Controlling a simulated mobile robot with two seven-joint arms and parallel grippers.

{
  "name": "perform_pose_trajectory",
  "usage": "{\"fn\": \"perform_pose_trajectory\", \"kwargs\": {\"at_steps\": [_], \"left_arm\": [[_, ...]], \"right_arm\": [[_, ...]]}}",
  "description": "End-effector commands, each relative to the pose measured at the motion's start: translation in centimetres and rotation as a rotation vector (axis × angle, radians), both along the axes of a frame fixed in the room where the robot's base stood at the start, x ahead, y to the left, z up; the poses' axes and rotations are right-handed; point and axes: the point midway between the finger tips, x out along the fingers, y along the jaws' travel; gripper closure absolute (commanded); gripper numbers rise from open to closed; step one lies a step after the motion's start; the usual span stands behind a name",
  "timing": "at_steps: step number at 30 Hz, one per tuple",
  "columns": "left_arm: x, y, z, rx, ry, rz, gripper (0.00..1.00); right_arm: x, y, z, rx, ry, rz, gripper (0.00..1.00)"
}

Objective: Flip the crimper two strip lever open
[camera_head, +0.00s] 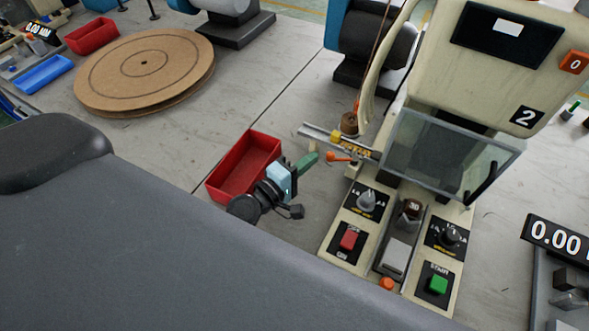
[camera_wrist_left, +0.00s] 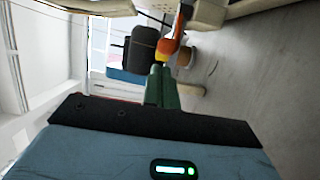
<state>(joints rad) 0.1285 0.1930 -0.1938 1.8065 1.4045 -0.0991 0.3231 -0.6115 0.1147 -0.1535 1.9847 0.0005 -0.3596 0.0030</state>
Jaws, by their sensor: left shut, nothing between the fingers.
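Crimper two (camera_head: 480,80) is the cream machine with a "2" plate at the right of the head view. Its strip lever (camera_head: 338,157) is a small orange handle pointing left from the machine's side, beside a metal rail. My left gripper (camera_head: 316,155) has green fingers, shut and empty, with the tips just left of the lever's end. In the left wrist view the orange lever (camera_wrist_left: 175,38) shows just beyond the closed fingertips (camera_wrist_left: 161,68). I cannot tell whether they touch. My right gripper is not in view.
A red bin (camera_head: 243,165) sits on the bench just left of my left gripper. A clear guard (camera_head: 450,155) covers the crimper's front above the knobs and the red and green buttons. A round wooden disc (camera_head: 125,85) lies at the upper left. Bare bench lies behind the bin.

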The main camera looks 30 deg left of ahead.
Motion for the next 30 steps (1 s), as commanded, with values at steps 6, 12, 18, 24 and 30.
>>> {"fn": "perform_pose_trajectory", "kwargs": {"at_steps": [6, 12, 18, 24, 30], "left_arm": [[2.7, -0.9, 0.0, 0.0, 0.0, -0.001, 1.0], [3.5, -1.2, -0.1, 0.001, 0.001, -0.001, 1.0], [3.5, -1.2, -0.1, 0.002, 0.002, -0.001, 1.0], [3.5, -1.2, -0.1, 0.002, 0.002, -0.002, 1.0], [3.7, -1.4, -0.2, 0.002, 0.003, -0.016, 1.0]], "right_arm": [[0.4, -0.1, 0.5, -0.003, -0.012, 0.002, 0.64], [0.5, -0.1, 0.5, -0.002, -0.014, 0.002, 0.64], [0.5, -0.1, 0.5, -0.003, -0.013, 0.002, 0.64], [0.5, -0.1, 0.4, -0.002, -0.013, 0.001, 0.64], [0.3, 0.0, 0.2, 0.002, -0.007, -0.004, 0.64]]}}
